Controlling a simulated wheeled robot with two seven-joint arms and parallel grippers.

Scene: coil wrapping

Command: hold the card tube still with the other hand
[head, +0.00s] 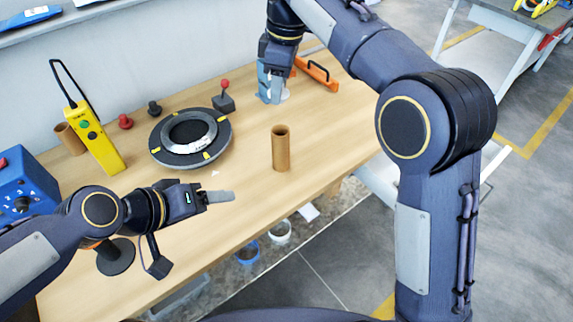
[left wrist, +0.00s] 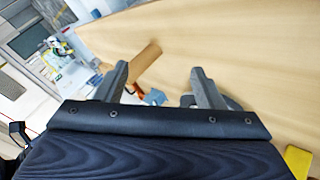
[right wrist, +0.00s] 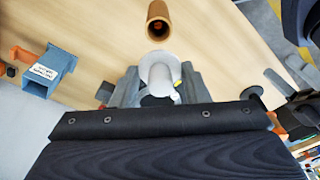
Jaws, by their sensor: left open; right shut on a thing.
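A brown card tube (head: 281,150) stands upright on the wooden table, right of centre in the head view. It also shows beyond my fingers in the left wrist view (left wrist: 146,62), and its open top shows in the right wrist view (right wrist: 158,22). My left gripper (head: 222,197) is open and empty, to the left of the tube and nearer the front edge, apart from it. My right gripper (right wrist: 160,85) is shut on a white, rounded thing (right wrist: 160,66), behind the tube near the back of the table; it does not touch the tube.
A black ring-shaped fixture (head: 157,146) with yellow marks lies left of the tube. A blue-grey holder (right wrist: 52,70) and an orange-handled tool (head: 318,76) are near my right gripper. A yellow control pendant (head: 97,140) and a blue box (head: 22,185) are at left. Table around the tube is clear.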

